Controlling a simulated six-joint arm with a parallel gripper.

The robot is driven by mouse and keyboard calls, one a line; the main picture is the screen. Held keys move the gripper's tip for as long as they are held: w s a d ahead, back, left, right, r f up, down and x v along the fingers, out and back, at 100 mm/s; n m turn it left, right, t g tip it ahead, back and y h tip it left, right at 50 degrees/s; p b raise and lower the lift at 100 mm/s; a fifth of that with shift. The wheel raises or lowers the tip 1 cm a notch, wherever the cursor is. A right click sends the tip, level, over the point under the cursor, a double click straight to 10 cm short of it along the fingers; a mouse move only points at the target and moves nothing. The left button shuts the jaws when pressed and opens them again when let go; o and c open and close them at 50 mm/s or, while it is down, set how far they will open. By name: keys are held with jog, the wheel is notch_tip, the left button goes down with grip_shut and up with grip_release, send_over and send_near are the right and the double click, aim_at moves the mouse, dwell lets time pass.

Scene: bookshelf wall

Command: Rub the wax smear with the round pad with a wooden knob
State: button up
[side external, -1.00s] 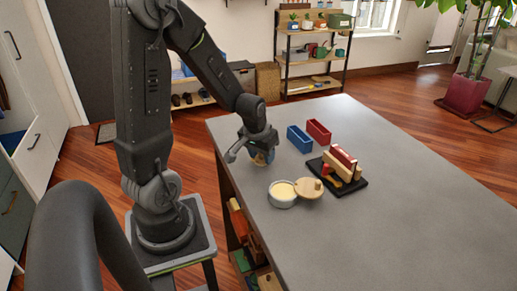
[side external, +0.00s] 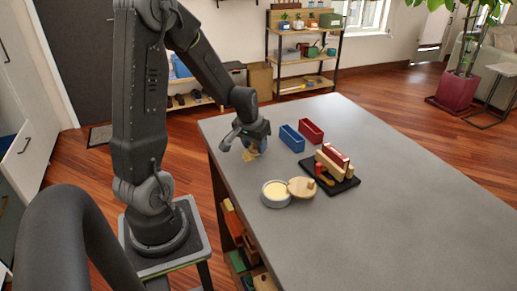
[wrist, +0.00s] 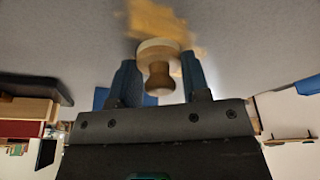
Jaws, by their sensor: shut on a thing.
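The round pad with a wooden knob shows in the wrist view (wrist: 158,48), its pale disc facing the table and its brown knob between my fingers. My gripper (wrist: 158,82) is shut on that knob. In the side view my gripper (side external: 248,140) is low over the table's left edge area and hides most of the pad. The wax smear (wrist: 165,18) is a yellow-brown patch, blurred, spreading above and to the right of the pad. It also shows in the side view (side external: 249,156) just under my gripper. The pad overlaps the smear's edge; contact is hard to tell.
A blue bin (side external: 291,139) and a red bin (side external: 311,131) stand right of my gripper. A round tin of pale wax (side external: 275,195) with a wooden lid (side external: 302,188) leaning by it sits nearer. The grey tabletop's right side is clear.

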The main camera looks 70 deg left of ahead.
aim_at(271, 159)
jog(key=shift+a, duration=2.75)
jog(key=shift+w+a, duration=0.1)
jog(key=shift+w, duration=0.95)
jog(key=shift+d, duration=5.65)
notch_tip(271, 159, up, 8)
